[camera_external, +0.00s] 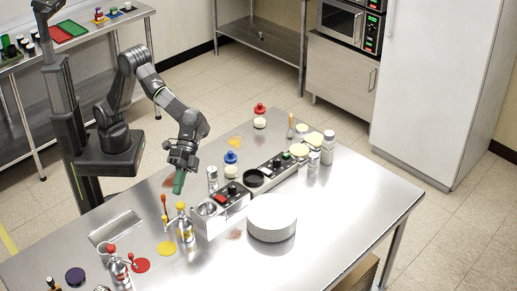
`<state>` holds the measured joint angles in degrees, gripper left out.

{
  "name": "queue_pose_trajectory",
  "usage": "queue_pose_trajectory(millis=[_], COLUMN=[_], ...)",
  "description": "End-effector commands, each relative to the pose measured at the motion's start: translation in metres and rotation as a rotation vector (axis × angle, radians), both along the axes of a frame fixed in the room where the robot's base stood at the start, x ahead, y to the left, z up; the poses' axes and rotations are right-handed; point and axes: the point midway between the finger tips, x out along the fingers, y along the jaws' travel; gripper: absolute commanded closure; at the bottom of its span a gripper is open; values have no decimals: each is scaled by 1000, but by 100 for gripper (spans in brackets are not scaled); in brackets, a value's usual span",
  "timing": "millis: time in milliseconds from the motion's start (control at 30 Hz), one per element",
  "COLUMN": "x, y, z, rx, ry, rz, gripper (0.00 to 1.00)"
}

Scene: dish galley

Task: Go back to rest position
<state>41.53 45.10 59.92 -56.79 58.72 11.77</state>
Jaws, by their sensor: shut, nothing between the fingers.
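My gripper (178,187) hangs at the end of my arm, over the left part of the steel table (330,212). It points down, and its green fingertips are shut with no object showing between them. It is above the table near the back edge, left of a silver shaker (212,179) and behind a tap with yellow parts (184,224). My arm is bent, reaching from its column at the left out over the table.
A white plate stack (271,216) stands in the middle of the table. Left of it is a control box with a red switch (221,199). A blue-topped bottle (231,165) and a red-topped bottle (259,116) stand behind.

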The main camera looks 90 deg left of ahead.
Motion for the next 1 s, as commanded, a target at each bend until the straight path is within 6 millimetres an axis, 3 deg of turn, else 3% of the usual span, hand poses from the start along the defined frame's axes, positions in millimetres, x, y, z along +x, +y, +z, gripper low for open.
queue_pose_trajectory(millis=[500,1000], x=[7,9], y=[-18,-19], z=[-7,-4], rx=[-226,-262], ry=[209,237], rz=[-23,-27], gripper=[100,100])
